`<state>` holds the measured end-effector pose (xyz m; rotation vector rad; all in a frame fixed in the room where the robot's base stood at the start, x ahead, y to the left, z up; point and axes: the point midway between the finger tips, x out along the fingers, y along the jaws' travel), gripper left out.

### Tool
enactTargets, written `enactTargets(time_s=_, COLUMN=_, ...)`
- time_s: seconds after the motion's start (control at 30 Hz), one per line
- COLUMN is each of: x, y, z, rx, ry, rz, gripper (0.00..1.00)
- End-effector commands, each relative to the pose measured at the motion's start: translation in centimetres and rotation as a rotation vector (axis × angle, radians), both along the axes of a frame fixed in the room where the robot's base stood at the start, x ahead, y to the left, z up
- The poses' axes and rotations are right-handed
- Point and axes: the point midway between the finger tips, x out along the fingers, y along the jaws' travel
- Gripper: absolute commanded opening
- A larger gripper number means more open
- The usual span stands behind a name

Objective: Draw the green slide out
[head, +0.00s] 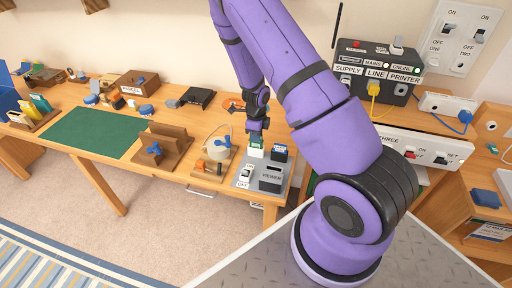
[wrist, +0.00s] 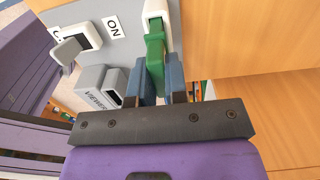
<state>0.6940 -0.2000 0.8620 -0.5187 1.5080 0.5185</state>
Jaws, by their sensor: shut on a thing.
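The green slide (head: 257,140) stands in a white holder on the grey viewer panel (head: 243,178). My gripper (head: 256,128) reaches down to it from above. In the wrist view the green slide (wrist: 155,55) runs between the two blue-grey fingers of my gripper (wrist: 161,84), which are shut on it. Its far end meets the white holder (wrist: 156,12); how deep it sits there is hidden. The viewer block (head: 270,178) with a dark slot is in front, and it also shows in the wrist view (wrist: 108,86).
A white rocker switch (head: 245,174) is on the panel's left. The green mat (head: 92,134) is clear.

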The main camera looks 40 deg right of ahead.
Motion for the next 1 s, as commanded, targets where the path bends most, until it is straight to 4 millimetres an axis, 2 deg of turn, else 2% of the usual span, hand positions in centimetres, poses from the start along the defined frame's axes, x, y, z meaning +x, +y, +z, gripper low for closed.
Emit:
enactTargets(time_s=0.7, x=0.0, y=0.0, z=3.1, rx=0.000, ry=-0.001, rz=0.000, gripper=0.00)
enactTargets(time_s=1.0, x=0.0, y=0.0, z=3.5, rx=0.000, ry=0.000, rz=0.000, gripper=0.00)
